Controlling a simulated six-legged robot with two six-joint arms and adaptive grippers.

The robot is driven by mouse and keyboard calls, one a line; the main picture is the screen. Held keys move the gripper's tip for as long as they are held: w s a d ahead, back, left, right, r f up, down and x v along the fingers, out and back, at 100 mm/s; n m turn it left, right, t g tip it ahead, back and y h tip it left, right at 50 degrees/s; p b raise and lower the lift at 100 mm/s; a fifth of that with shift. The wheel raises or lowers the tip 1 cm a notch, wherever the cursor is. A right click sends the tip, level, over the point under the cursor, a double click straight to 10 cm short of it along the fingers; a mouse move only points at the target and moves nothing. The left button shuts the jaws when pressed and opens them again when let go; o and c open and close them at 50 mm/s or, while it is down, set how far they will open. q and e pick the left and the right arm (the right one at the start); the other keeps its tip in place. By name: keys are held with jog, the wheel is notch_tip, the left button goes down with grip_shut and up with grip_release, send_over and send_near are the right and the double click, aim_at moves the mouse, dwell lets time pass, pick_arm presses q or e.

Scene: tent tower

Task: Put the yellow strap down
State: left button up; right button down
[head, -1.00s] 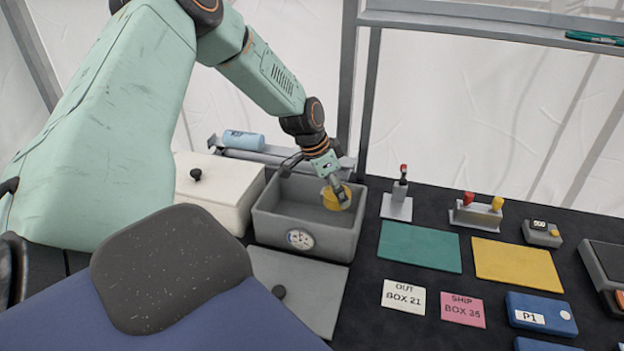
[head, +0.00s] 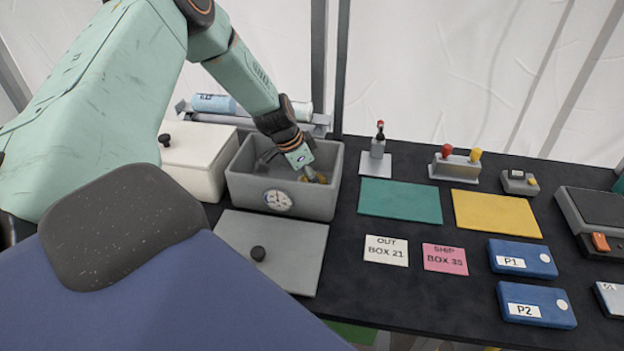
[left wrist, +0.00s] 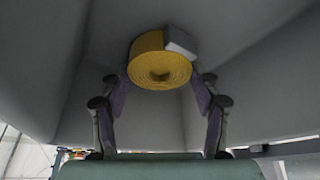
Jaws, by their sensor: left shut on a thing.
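The yellow strap (left wrist: 160,68) is a tight roll with a pale grey end piece, seen in the left wrist view between the two fingers. My left gripper (left wrist: 160,90) is shut on it. My right gripper is in no view.
A grey lid (head: 290,262) with a black knob lies in front of the box. A white lidded box (head: 196,160) stands to its left. A rail with rolls runs behind.

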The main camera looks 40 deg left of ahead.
pick_arm(q)
jog(key=shift+f, duration=0.25)
jog(key=o, duration=1.1)
jog(key=shift+s+a+r, duration=0.1)
jog(key=shift+a, duration=0.05)
jog(key=shift+o, duration=1.1)
jog(key=shift+r, duration=0.4)
jog(key=p+v, duration=0.9)
jog(key=v, duration=0.2)
jog(key=shift+r, duration=0.3)
jog(key=shift+s+f, duration=0.1)
